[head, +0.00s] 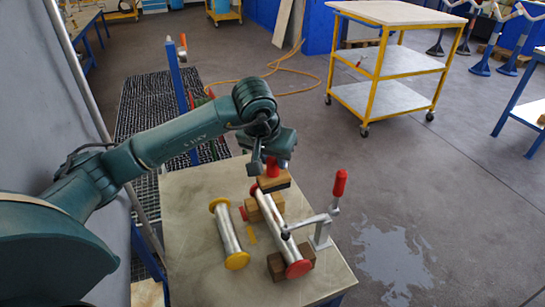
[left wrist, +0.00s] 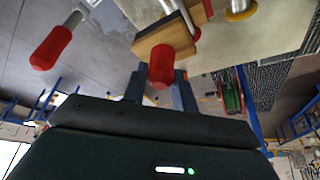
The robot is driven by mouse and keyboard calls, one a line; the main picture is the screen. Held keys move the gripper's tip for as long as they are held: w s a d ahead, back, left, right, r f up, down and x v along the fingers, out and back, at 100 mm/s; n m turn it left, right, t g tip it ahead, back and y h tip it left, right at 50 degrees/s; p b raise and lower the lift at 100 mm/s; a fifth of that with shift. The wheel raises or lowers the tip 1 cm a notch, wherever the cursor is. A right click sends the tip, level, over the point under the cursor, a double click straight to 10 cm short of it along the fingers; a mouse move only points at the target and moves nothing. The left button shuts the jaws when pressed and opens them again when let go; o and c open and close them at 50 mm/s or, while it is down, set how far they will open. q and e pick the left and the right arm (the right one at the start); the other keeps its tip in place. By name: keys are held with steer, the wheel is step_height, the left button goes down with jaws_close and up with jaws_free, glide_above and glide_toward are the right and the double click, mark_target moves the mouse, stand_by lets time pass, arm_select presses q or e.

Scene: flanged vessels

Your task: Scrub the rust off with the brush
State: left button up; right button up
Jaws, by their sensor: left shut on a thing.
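The brush is a wooden block (head: 273,183) with a red knob on top. My left gripper (head: 270,160) is shut on the red knob, which also shows between its fingers in the left wrist view (left wrist: 161,66). The brush is over the far end of a metal pipe (head: 277,226) with red end flanges. I cannot tell whether it touches the pipe. The pipe lies on wooden blocks (head: 277,265) on the table, and a clamp with a red handle (head: 339,184) reaches over it. No rust can be made out. My right gripper is out of view.
A second metal pipe with yellow flanges (head: 228,231) lies to the left on the table (head: 190,215). Small red and yellow pieces lie between the pipes. A yellow-framed cart (head: 385,62) and an orange hose (head: 285,70) are beyond. A blue post (head: 177,80) stands behind the table.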

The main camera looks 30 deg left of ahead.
mark_target(273, 188)
arm_select(q)
steer(key=shift+f+b, duration=0.2)
steer(key=shift+b, duration=0.1)
step_height(273, 188, down, 8)
steer(key=b, duration=0.7)
steer(key=shift+r, duration=0.15)
steer(key=shift+f+b, duration=0.45)
steer(key=shift+b, duration=0.1)
steer(key=shift+f, duration=0.15)
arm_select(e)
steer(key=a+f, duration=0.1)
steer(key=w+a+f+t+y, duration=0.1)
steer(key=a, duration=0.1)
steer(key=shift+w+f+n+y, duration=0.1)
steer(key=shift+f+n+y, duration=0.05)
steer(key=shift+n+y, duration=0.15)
arm_select(q)
steer(key=shift+f+b, duration=0.35)
steer(key=shift+b, duration=0.1)
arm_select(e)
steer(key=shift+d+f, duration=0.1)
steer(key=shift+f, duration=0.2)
